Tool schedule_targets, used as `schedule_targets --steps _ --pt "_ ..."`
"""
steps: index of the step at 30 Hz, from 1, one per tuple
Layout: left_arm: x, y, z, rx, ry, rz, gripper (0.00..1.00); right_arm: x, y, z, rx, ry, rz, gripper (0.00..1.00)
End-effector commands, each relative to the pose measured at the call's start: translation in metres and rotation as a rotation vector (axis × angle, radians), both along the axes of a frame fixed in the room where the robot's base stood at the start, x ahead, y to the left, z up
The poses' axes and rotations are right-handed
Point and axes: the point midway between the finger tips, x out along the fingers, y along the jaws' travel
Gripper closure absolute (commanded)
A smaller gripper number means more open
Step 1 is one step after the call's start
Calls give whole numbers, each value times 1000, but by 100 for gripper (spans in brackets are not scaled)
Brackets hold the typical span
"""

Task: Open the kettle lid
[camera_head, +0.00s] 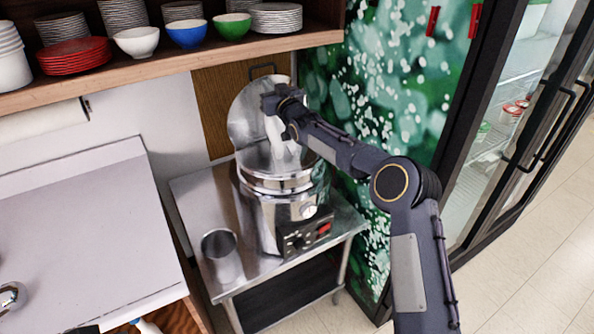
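A large silver kettle (276,212) with a control panel stands on a small steel table. Its round metal lid (243,118) is tilted up at the back, and the kettle's mouth shows open below it. My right gripper (274,116) is in front of the raised lid, above the kettle's opening. My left gripper is not in view.
A metal cup (221,252) stands on the steel table (205,190) left of the kettle. A shelf (170,66) with bowls and plates hangs above left. A glass-door fridge (505,120) stands at right. A grey counter (90,240) is at left.

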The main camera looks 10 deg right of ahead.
Motion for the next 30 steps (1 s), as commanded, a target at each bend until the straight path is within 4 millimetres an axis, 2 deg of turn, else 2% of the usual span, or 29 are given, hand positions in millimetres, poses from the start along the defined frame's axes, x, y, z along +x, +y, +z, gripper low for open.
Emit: schedule_targets --steps 3,14,21,30 --pt "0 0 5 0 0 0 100 5 1 1 1 1 -2 100" --pt "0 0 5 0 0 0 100 6 2 0 0 0 0 100" --pt "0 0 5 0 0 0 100 20 12 0 1 -4 11 100" --pt "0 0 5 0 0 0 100 31 11 -2 0 0 -2 100"
